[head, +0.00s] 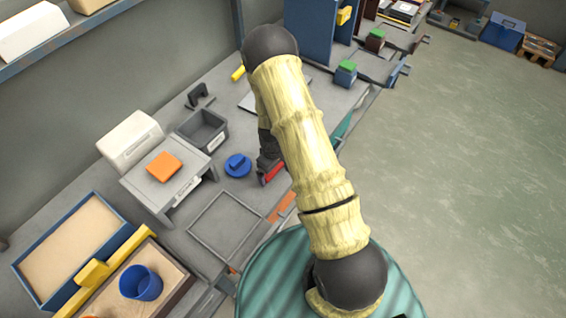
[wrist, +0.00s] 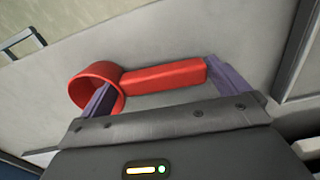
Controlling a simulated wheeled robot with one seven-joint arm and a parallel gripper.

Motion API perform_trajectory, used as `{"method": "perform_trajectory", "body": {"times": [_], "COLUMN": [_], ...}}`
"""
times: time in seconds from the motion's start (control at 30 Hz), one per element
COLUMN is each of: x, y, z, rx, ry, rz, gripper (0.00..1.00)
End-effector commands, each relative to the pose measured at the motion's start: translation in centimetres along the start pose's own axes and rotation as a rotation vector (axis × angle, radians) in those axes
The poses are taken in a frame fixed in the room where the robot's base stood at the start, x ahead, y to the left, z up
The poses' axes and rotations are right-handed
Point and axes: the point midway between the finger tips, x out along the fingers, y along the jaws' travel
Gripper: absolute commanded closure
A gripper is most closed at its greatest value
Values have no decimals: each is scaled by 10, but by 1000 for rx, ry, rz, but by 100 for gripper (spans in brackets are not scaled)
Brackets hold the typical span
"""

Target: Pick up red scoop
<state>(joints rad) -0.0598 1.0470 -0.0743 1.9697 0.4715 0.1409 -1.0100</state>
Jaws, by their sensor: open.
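The red scoop (wrist: 165,76) lies on a light grey surface in the wrist view, its round cup at the left and its straight handle running right. My gripper (wrist: 158,78) is open, with one purple finger overlapping the cup and the other by the handle's far end. The scoop's handle shows across the gap between them; I cannot tell whether either finger touches it. In the head view only a small red part of the scoop (head: 272,174) shows beside my gripper, whose fingers are mostly hidden by my arm.
On the bench are a blue round lid (head: 238,165), a dark grey bin (head: 203,130), an orange block (head: 164,166) on a grey stand, and a blue cup (head: 141,283) in a wooden tray. A grey framed panel (head: 226,226) lies near the front edge. The floor at right is clear.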

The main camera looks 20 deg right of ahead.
Motion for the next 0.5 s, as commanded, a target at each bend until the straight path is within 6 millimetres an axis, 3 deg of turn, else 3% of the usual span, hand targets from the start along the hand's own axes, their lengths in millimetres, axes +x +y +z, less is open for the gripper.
{"method": "perform_trajectory", "body": {"times": [0.07, 0.2, 0.5], "x": [0, 0, -2], "y": [0, 0, 0], "z": [0, 0, 0], "rx": [0, 0, 0], "ry": [0, 0, 1], "rz": [0, 0, 1], "gripper": [4, 31, 31]}}
